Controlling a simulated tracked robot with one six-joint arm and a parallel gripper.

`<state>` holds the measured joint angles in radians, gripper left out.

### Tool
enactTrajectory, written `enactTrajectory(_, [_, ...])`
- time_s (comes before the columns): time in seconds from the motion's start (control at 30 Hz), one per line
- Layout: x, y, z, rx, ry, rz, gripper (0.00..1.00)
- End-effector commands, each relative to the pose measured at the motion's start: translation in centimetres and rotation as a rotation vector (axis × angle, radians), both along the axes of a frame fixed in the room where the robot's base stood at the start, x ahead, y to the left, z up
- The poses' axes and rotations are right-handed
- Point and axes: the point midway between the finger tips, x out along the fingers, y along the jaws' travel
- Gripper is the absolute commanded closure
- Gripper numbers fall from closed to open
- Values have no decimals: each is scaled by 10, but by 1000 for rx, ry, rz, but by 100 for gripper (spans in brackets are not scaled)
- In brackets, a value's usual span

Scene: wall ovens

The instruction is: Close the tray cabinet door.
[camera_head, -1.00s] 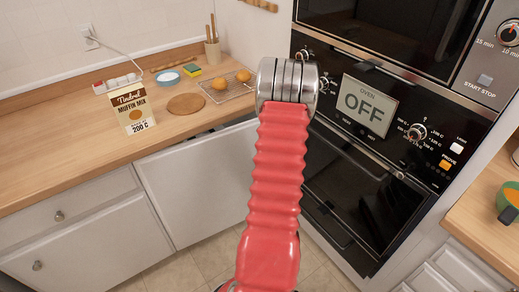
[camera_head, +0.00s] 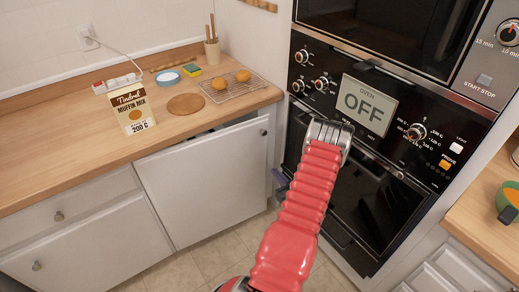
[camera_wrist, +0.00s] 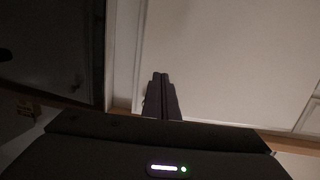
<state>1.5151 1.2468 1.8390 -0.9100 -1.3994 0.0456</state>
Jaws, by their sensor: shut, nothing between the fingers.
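The white tray cabinet door (camera_head: 205,180) is under the wooden counter in the head view, with a round knob (camera_head: 264,132) near its upper right corner. A dark gap shows between its top edge and the counter, so it stands partly open. My gripper (camera_head: 280,178) is partly hidden behind my red arm, just right of the door's free edge; contact cannot be told. In the wrist view, the dark fingers (camera_wrist: 160,78) are together and empty, in front of a pale panel (camera_wrist: 230,60).
The black wall oven (camera_head: 350,180) stands close on the right. A drawer front (camera_head: 65,215) and lower cabinet front are at left. On the counter are a muffin mix box (camera_head: 132,108), a round board (camera_head: 186,103) and a wire rack (camera_head: 235,88). Tiled floor (camera_head: 215,250) is clear.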

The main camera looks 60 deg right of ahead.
Motion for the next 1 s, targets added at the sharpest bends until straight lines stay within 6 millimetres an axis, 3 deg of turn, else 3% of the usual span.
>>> enactTrajectory(0.1, [5,1,24,-55,-77,24,100])
enactTrajectory(0.23, [7,3,34,-78,-112,34,100])
enactTrajectory(0.67, [11,1,35,-79,-113,34,100])
enactTrajectory(1.0, [44,-20,35,-79,-113,36,100])
